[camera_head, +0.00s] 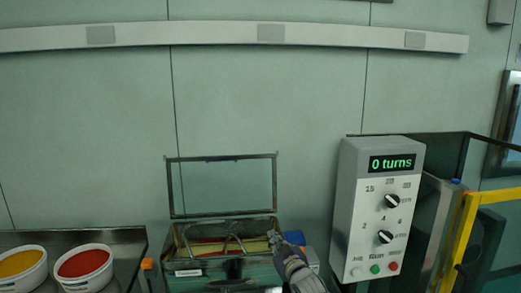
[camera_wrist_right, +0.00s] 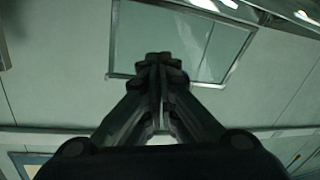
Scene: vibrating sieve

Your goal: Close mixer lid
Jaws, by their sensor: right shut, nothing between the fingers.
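The mixer (camera_head: 190,283) is a metal box at the lower middle of the head view. Its lid (camera_head: 222,158), a clear panel in a dark frame, stands upright at the back edge, so the mixer is open. Red and yellow contents and curved metal bars show inside. My right gripper (camera_head: 274,238) is at the mixer's right rim, below the lid's right edge; I cannot tell whether it touches the rim. In the right wrist view the gripper (camera_wrist_right: 160,62) is shut and empty, with the lid (camera_wrist_right: 205,40) behind its fingertips. My left gripper is not in view.
A control box (camera_head: 380,215) with a "0 turns" display, knobs and buttons stands to the right. Two white bowls, one with yellow content (camera_head: 20,265) and one with red (camera_head: 84,264), stand on the left counter. A yellow frame (camera_head: 465,225) is at the far right.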

